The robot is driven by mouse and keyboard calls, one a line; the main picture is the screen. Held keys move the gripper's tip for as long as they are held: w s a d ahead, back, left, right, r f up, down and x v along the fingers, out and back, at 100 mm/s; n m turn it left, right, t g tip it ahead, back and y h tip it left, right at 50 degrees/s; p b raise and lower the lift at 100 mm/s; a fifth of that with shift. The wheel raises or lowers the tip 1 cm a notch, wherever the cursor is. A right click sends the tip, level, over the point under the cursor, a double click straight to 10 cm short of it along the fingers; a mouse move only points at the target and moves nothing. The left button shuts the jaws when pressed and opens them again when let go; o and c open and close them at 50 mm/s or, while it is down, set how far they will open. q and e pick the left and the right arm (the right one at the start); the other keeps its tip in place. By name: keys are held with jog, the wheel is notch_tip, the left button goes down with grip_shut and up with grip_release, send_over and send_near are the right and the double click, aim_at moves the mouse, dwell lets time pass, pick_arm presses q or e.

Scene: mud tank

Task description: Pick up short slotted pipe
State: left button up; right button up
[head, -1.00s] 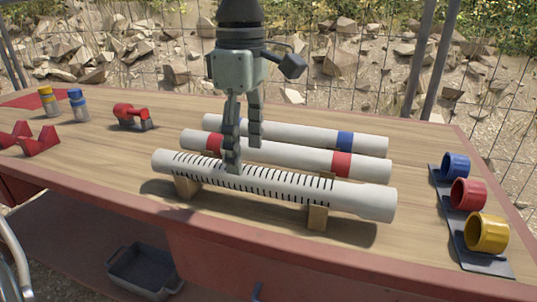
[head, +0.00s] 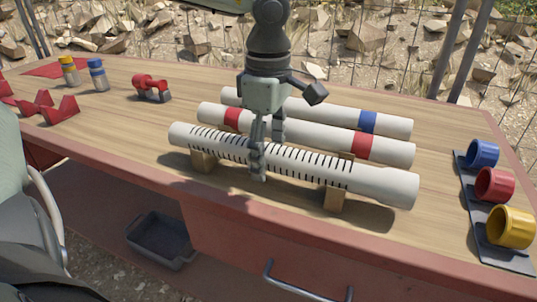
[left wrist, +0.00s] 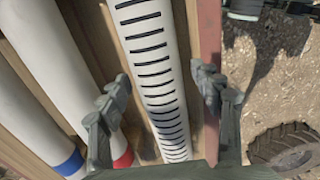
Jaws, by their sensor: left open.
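The slotted pipe (head: 310,168) is white with a row of black slits and a plain, wider right end. It lies nearest the bench's front edge on wooden blocks. In the left wrist view the slotted pipe (left wrist: 151,55) runs lengthwise between my fingers. My left gripper (head: 268,156) points down over its middle, open, one finger on the front side and one behind. In the left wrist view the open left gripper (left wrist: 162,80) shows a gap on each side of the pipe; I cannot tell whether either finger touches it. My right gripper is not in view.
Close behind lie a red-banded pipe (head: 300,133) and a blue-banded pipe (head: 320,110). At right is a rack with blue (head: 482,153), red (head: 494,184) and yellow (head: 511,227) rings. At left are red holders (head: 62,110), a red tool (head: 152,88) and bottles (head: 98,75).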

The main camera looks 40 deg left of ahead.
pick_arm(q)
grip_shut()
dwell(0.3)
